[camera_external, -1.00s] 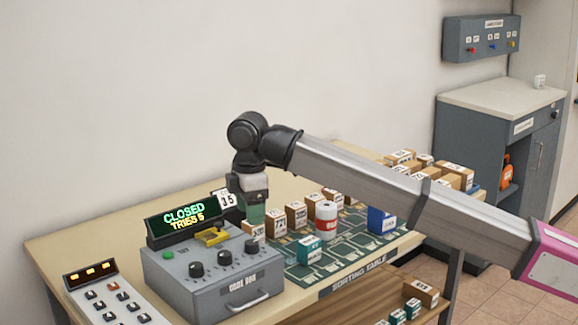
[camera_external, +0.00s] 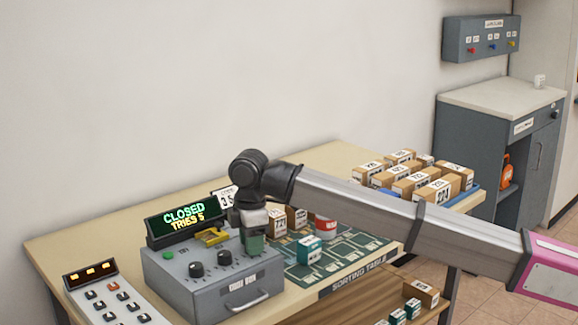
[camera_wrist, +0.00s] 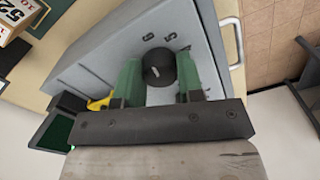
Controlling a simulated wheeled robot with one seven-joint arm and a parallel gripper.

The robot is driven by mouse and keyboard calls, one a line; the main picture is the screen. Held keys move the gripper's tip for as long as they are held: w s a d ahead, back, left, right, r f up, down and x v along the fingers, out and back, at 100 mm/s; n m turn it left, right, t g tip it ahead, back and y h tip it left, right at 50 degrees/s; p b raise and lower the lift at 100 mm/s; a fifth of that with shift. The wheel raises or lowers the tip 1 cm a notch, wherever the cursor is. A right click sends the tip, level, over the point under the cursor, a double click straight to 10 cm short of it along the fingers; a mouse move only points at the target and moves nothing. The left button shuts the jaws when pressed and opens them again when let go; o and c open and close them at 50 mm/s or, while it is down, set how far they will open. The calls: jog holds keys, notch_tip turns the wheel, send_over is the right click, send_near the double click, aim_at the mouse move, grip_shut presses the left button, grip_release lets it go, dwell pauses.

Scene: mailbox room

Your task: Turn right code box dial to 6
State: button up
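The grey code box (camera_external: 205,290) stands at the table's left end, its display (camera_external: 183,216) reading CLOSED, TRIES 5. The left dial (camera_external: 197,270) and middle dial (camera_external: 225,258) show; my gripper (camera_external: 253,246) hides the right dial in the external view. In the wrist view, the black right dial (camera_wrist: 158,68) sits between the two green fingers of my gripper (camera_wrist: 159,80), one on each side. The fingers are apart, with little or no gap to the dial; contact is unclear. Printed digits beside it include 5 and what looks like 6. A pale mark shows on the dial; its exact setting is unclear.
A yellow part (camera_external: 212,237) on the box lies close to my gripper. A keypad (camera_external: 112,300) stands left of the box. A teal box (camera_external: 309,250), a red-and-white can (camera_external: 326,230) and cardboard boxes (camera_external: 412,180) stand on the table to the right.

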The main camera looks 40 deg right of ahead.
jog(key=shift+c, duration=1.4)
jog(key=shift+m, duration=0.5)
jog(key=o, duration=0.9)
jog(key=shift+o, duration=0.2)
jog(key=shift+r, duration=0.1)
notch_tip(320, 180, up, 11)
jog(key=shift+f, duration=0.2)
